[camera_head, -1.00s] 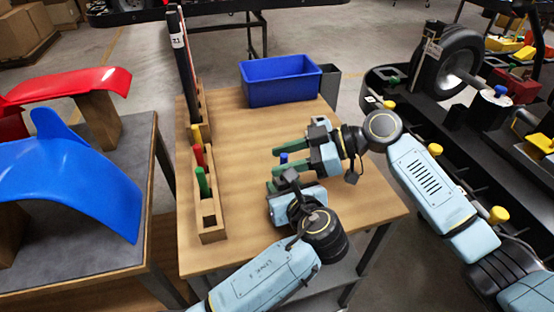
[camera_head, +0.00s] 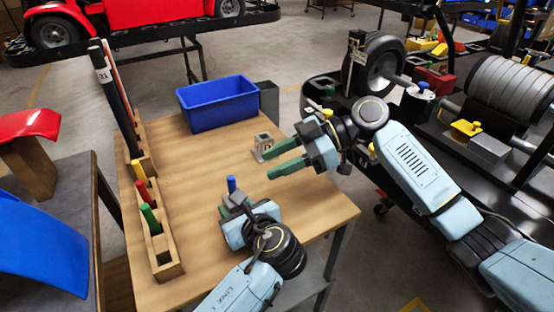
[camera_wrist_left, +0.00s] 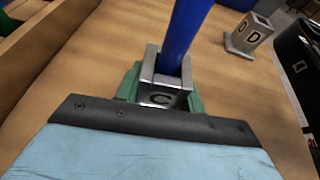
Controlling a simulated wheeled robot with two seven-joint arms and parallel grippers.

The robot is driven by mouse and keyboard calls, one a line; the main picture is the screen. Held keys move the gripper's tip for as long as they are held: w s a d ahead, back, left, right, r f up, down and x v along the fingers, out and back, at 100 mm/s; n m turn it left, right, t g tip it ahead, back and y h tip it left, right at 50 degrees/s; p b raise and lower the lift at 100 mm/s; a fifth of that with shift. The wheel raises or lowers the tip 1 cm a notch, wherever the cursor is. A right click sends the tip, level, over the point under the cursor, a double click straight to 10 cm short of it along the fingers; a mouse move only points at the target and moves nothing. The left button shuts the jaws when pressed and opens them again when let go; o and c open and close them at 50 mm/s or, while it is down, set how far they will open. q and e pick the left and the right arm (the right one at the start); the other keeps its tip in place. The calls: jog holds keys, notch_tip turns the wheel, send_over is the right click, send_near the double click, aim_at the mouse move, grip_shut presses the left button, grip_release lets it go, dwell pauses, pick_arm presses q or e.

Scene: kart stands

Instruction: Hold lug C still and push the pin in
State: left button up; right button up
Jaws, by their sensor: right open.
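Lug C (camera_wrist_left: 162,97) is a grey metal block with a dark C on its face, seen in the left wrist view. The blue pin (camera_wrist_left: 183,38) stands up from it; how deep it sits is hidden. The green fingers of my left gripper (camera_wrist_left: 160,90) press on both sides of lug C. In the head view my left gripper (camera_head: 231,207) is low over the table, with the blue pin (camera_head: 231,184) rising beside it. Lug C is mostly hidden there. My right gripper (camera_head: 269,158) is open and empty, to the right of and beyond the pin, apart from it.
Lug D (camera_head: 263,143) stands on the table by the right gripper's fingertips. A wooden rack (camera_head: 169,270) with green, red and yellow pins runs along the left edge. A blue bin (camera_head: 218,107) is at the back. The middle of the table (camera_head: 195,180) is clear.

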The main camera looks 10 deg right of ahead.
pick_arm(q)
jog(key=o, duration=0.5)
jog(key=shift+s+a+f, duration=0.1)
jog(key=shift+f, duration=0.1)
